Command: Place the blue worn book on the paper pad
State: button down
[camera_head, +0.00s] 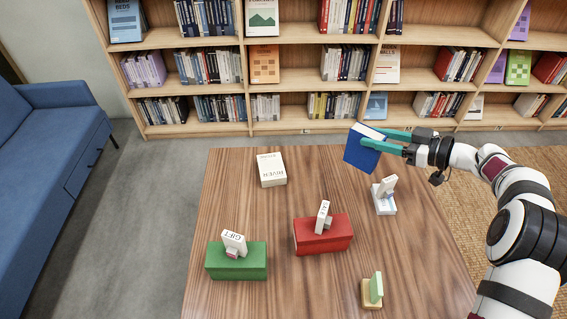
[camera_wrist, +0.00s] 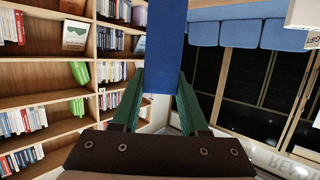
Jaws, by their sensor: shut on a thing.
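My gripper (camera_head: 376,138) has teal fingers and is shut on the blue book (camera_head: 361,151), held in the air above the far right part of the table. The book is tilted, with its pale page edge facing up. In the wrist view the book (camera_wrist: 163,48) is between the fingers (camera_wrist: 160,90). Below and right of it on the table is a low white and light-blue block (camera_head: 385,208) with a small white sign on it; it may be the paper pad, but I cannot tell for sure.
The wooden table (camera_head: 250,215) holds a white book (camera_head: 271,171), a red box (camera_head: 323,238) and a green box (camera_head: 236,265) with signs, and a small wooden stand (camera_head: 371,295) with a green piece. A bookshelf (camera_head: 290,88) is behind, and a blue sofa (camera_head: 45,150) at left.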

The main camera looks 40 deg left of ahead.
jog(key=s+a+r+m+t, duration=0.1)
jog(key=a+r+m+t, duration=0.15)
jog(key=a, duration=0.55)
jog(key=s+a+f+m+t, duration=0.1)
jog(key=s+a+f+t, duration=0.1)
jog(key=s+a+f, duration=0.2)
jog(key=s+a+f+m+t+h, duration=0.1)
jog(key=s+a+f+t, duration=0.1)
jog(key=s+a+f, duration=0.3)
jog(key=shift+a+f+m, duration=0.35)
jog(key=shift+a+f, duration=1.7)
jog(key=shift+a, duration=1)
jog(key=shift+s+f, duration=0.1)
jog(key=shift+c, duration=2.2)
grip_release()
